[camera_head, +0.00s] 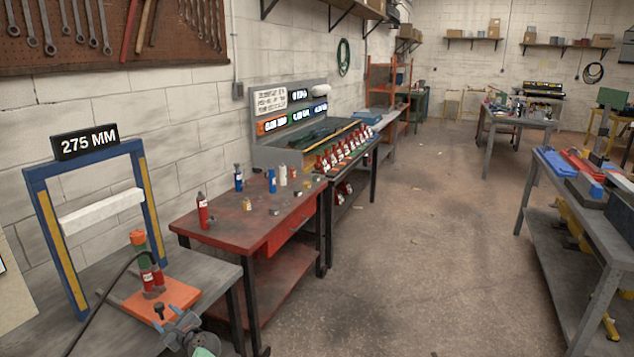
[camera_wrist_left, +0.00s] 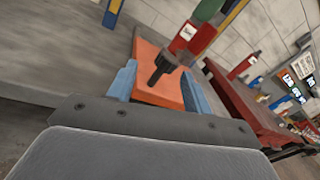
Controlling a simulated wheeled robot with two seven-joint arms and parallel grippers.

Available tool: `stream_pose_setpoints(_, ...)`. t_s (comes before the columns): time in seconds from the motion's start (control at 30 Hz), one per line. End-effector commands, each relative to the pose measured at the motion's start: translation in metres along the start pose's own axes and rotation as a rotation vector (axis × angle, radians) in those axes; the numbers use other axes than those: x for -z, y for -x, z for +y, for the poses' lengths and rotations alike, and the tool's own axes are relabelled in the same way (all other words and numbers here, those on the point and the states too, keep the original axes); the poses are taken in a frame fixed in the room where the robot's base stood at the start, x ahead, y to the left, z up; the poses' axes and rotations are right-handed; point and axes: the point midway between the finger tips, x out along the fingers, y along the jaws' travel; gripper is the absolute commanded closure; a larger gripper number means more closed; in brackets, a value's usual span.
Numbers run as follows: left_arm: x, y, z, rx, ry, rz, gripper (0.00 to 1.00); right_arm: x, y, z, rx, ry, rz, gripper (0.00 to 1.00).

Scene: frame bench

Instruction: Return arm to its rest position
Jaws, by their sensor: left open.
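My left gripper (camera_head: 184,328) is low in the head view, at the front edge of the grey bench (camera_head: 85,325), just in front of an orange plate (camera_head: 180,294). In the left wrist view its two blue fingers (camera_wrist_left: 159,76) are apart. The orange plate and a dark knob (camera_wrist_left: 163,66) show between and beyond them, and I see nothing held. I cannot tell from these views whether a finger touches the plate. My right gripper is in neither view.
A red jack with a green and orange top (camera_head: 146,262) stands on the plate, with a black hose (camera_head: 98,307). Behind it stands a blue frame (camera_head: 56,243) with a white bar (camera_head: 100,211). A red table (camera_head: 235,229) with small bottles is to the right. Floor (camera_head: 430,240) is open beyond.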

Motion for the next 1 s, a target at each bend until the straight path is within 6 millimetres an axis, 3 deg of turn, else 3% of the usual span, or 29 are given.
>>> stream_pose_setpoints(0.33, 0.014, 0.006, 0.017, -0.171, 0.693, 0.119, 0.5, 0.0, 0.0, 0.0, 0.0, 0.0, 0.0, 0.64)
stream_pose_setpoints(0.57, 0.018, 0.032, -0.002, -0.337, 1.255, 0.246, 0.5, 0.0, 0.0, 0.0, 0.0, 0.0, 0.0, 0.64)
stream_pose_setpoints(0.77, 0.041, 0.09, -0.016, -0.581, 1.698, 0.426, 0.5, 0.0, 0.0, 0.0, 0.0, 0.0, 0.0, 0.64)
stream_pose_setpoints(0.87, 0.063, 0.135, -0.011, -0.741, 1.83, 0.528, 0.5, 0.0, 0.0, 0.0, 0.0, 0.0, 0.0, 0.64)
stream_pose_setpoints(1.0, 0.097, 0.209, 0.009, -0.971, 1.895, 0.667, 0.5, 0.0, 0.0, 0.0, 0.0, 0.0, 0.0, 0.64)
